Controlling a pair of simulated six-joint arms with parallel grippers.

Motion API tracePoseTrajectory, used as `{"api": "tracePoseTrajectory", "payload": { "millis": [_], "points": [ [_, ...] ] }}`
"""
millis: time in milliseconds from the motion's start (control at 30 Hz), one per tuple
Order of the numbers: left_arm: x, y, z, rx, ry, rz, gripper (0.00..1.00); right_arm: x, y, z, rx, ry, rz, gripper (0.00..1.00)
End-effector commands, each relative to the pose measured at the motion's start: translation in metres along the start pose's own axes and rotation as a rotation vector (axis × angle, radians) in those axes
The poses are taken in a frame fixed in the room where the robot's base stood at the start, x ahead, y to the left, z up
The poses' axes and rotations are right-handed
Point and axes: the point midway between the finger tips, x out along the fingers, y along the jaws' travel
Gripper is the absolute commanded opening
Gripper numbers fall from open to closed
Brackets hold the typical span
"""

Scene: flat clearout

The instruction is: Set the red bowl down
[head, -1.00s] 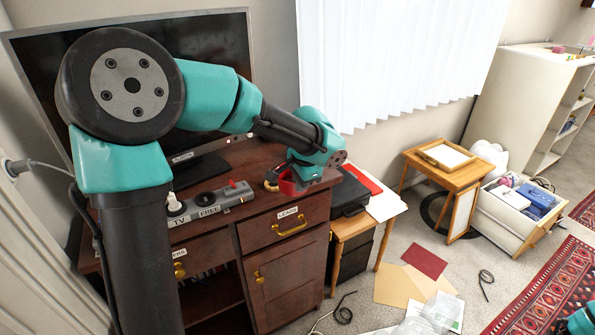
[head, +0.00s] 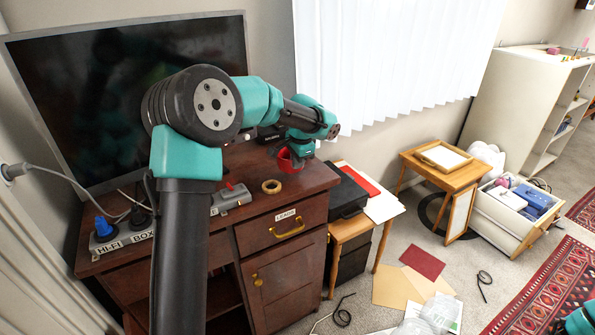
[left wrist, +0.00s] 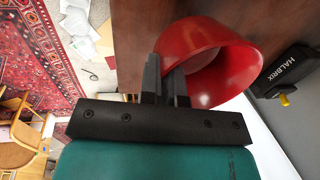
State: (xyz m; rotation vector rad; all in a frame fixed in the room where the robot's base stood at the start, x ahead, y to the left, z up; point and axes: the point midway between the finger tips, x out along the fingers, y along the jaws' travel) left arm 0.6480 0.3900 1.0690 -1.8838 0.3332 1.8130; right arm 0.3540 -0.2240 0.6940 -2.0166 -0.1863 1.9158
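The red bowl (head: 291,160) is at the right back part of the brown desk, below my left gripper (head: 291,146). In the left wrist view, the bowl (left wrist: 209,50) shows large, its mouth turned toward the camera. The two dark fingers of the left gripper (left wrist: 167,72) are close together, with the bowl's wall between them. Whether the bowl's base touches the desk (head: 262,203) cannot be told. My right gripper is out of view; only a teal part of that arm shows at the bottom right corner.
A tape roll (head: 271,186) and a power strip (head: 230,199) lie on the desk in front of the bowl. A television (head: 100,95) stands behind. A black HALBRIX object (left wrist: 283,72) is near the bowl. A low table with a black case (head: 345,194) stands right of the desk.

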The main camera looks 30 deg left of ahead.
Motion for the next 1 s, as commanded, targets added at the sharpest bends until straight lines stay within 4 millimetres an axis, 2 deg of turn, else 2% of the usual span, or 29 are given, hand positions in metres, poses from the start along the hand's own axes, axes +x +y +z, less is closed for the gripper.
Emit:
{"api": "tracePoseTrajectory", "payload": {
  "millis": [167, 400, 833, 1000],
  "points": [
    [0.005, 0.001, 0.0, 0.0, 0.0, -0.001, 0.0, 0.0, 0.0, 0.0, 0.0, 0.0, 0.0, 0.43],
    [0.032, 0.006, -0.001, 0.001, 0.0, 0.0, 0.0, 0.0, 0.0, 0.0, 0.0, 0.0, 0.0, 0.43],
    [0.037, 0.007, -0.001, 0.0, 0.001, -0.001, 0.0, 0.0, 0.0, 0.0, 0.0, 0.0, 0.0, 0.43],
    [0.037, 0.007, -0.001, 0.0, 0.001, -0.001, 0.18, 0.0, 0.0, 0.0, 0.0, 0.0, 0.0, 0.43]
  ]
}}
